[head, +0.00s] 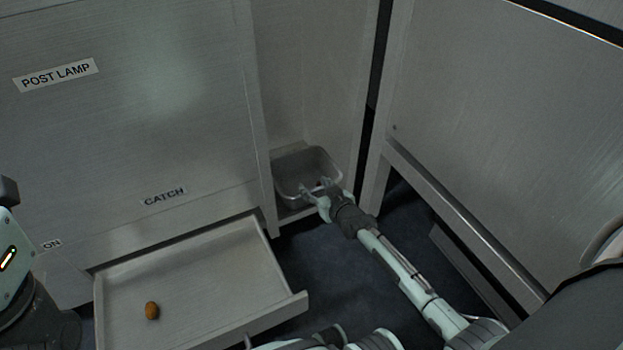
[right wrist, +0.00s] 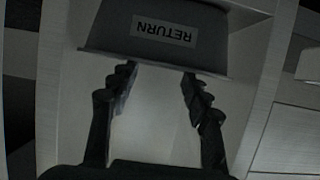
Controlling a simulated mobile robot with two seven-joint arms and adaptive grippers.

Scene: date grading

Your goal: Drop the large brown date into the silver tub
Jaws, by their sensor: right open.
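The silver tub (head: 290,163) stands in a recess between the cabinet panels, and its front wall with an upside-down RETURN label shows in the right wrist view (right wrist: 110,30). My right gripper (head: 315,187) is open at the tub's near rim. In the right wrist view my fingers (right wrist: 157,78) are spread, with nothing between them. A small dark spot shows by the fingertips inside the tub; I cannot tell whether it is a date. One orange-brown date (head: 152,311) lies in the open drawer, well away from the gripper. My left gripper is out of view.
The open drawer (head: 215,275) under the CATCH label (head: 164,195) juts out at the lower left. A metal cabinet (head: 500,130) stands close on the right of my right arm. Dark floor shows between the drawer and that cabinet.

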